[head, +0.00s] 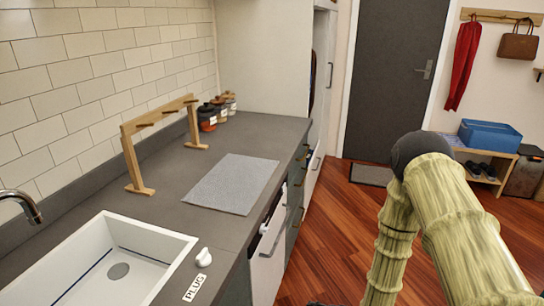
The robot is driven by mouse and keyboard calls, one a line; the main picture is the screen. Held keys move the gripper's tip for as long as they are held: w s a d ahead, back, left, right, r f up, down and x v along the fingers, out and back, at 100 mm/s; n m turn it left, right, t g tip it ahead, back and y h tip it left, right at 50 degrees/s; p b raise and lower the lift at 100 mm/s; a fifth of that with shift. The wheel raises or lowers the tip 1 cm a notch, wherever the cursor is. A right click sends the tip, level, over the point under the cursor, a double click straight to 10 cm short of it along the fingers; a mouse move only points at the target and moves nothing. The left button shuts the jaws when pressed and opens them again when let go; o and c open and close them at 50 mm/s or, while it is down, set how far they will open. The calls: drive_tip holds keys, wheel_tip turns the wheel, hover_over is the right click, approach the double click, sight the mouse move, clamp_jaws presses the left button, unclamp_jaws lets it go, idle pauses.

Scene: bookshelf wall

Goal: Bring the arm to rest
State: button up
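My arm (455,235) shows at the right in the head view, with a green bamboo-like surface and a dark rounded joint at its top. It is bent at that joint. One thick link runs down to the lower right, and a thinner link runs down towards the bottom edge. Both links leave the frame. My gripper is not in view, so its opening and anything in it are hidden. The arm appears in front of the wooden floor (335,245), to the right of the counter (262,135).
The counter holds a white sink (180,243), a white plug (203,257), a grey mat (233,183), a wooden rack (130,160) and several jars (207,117). A drawer front (268,250) appears to stand out. A dark door (390,75) and a shoe bench (485,170) are behind. Floor between is clear.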

drive_tip(key=s+d+f+n+g+h, duration=0.1)
drive_tip(key=s+d+n+g+h, duration=0.1)
drive_tip(key=s, duration=0.9)
drive_tip(key=s+d+f+n+g+h, duration=0.1)
drive_tip(key=s+d+n+g+h, duration=0.1)
drive_tip(key=s, duration=0.9)
drive_tip(key=s+d+f+n+g+h, duration=0.1)
drive_tip(key=s+d+n+g+h, duration=0.2)
drive_tip(key=s, duration=0.8)
drive_tip(key=shift+s+d+f+g, duration=0.2)
drive_tip(key=shift+d+g, duration=0.2)
drive_tip(key=shift+d, duration=0.5)
